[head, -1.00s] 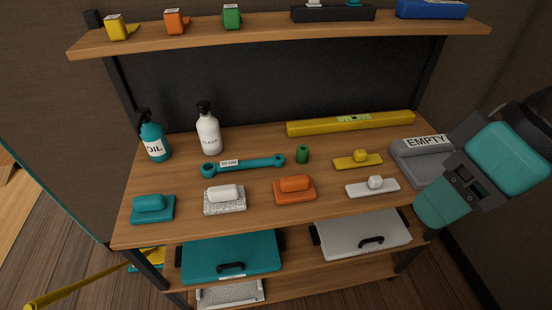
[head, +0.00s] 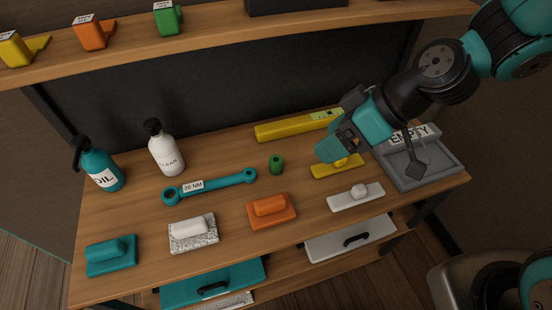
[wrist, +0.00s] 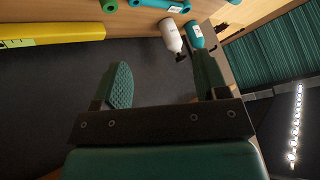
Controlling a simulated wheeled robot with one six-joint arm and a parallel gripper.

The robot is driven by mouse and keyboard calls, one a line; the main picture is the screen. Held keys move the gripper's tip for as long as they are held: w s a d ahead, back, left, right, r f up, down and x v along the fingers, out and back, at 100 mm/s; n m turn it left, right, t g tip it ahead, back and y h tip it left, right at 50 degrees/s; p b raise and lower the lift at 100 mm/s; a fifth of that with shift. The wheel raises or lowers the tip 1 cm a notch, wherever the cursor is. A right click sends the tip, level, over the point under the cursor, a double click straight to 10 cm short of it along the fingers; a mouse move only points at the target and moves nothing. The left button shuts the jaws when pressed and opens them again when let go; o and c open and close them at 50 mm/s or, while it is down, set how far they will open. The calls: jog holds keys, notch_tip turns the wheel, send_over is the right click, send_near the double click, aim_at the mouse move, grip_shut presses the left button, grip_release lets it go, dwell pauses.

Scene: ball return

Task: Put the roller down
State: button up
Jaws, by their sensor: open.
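I cannot pick out a roller in either view. My gripper (head: 334,148) is over the right half of the workbench top, above the yellow block-handled float (head: 336,168), and hides part of it. In the wrist view its two fingers (wrist: 163,82) stand wide apart with nothing between them. A grey tray (head: 446,172) marked EMPTY sits at the bench's right end, behind and right of the gripper. A dark diamond-tipped piece shows over the tray; I cannot tell whether it is part of my arm.
The bench holds a yellow level (head: 285,128), a teal wrench (head: 215,184), a green cylinder (head: 276,165), a white float (head: 356,197), an orange float (head: 272,211), a speckled float (head: 193,234), a teal float (head: 111,256), an oil bottle (head: 102,170) and a white bottle (head: 165,150). A shelf (head: 210,30) runs above.

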jog(key=w+d+f+t+p, duration=0.1)
jog(key=w+d+f+t, duration=0.15)
jog(key=w+f, duration=0.45)
jog(key=p, duration=0.4)
send_near(273, 161)
jog(key=shift+n+t, duration=0.35)
jog(key=shift+n, duration=0.05)
jog(key=f, duration=0.1)
jog(key=a+f, duration=0.1)
jog(key=f, duration=0.1)
jog(key=w+f, duration=0.1)
jog(key=shift+a+f, duration=0.2)
jog(key=shift+a, duration=0.1)
jog(key=p+x, duration=0.1)
jog(key=x, duration=0.3)
jog(key=shift+w+a+r+p, duration=0.15)
jog(key=shift+w+a+p, duration=0.15)
jog(key=shift+a+p, duration=0.1)
jog(key=shift+w+a+f, duration=0.2)
jog(key=shift+a+f, duration=0.05)
jog(key=shift+f, duration=0.2)
jog(key=c, duration=1.1)
jog(key=shift+r, duration=0.1)
